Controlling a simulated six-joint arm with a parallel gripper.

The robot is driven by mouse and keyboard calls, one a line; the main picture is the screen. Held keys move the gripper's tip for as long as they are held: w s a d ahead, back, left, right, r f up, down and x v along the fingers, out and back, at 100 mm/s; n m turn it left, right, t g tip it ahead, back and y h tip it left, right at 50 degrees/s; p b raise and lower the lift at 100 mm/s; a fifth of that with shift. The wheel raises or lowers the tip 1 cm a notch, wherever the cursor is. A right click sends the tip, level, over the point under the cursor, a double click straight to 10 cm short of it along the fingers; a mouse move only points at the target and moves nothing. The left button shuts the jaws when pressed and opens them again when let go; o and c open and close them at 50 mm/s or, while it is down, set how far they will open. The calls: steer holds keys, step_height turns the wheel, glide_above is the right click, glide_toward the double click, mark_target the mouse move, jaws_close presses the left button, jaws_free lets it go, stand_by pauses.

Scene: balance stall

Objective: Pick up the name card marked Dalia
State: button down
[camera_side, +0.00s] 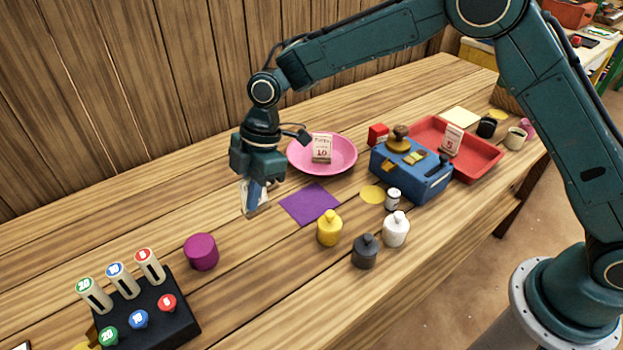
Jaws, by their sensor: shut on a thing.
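My gripper (256,192) points down at the left of the purple square mat and is shut on a small pale card (264,207). Most of the card is hidden by the fingers, and I cannot read a name on it. Its lower edge is close to the table; I cannot tell whether it touches. Another white card (322,148) marked 10 stands on the pink plate (346,166). A third card (452,138) marked 5 stands in the red tray (486,163). Their names are too small to read surely.
A blue balance box (428,187) stands right of the plate. Yellow (329,229), dark (365,252) and white (396,230) weights stand in front. A magenta cylinder (201,252) and a black numbered rack (178,322) are at left. The purple mat (310,204) is bare.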

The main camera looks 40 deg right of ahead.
step_height(320, 180, up, 9)
stand_by(0.3)
stand_by(0.6)
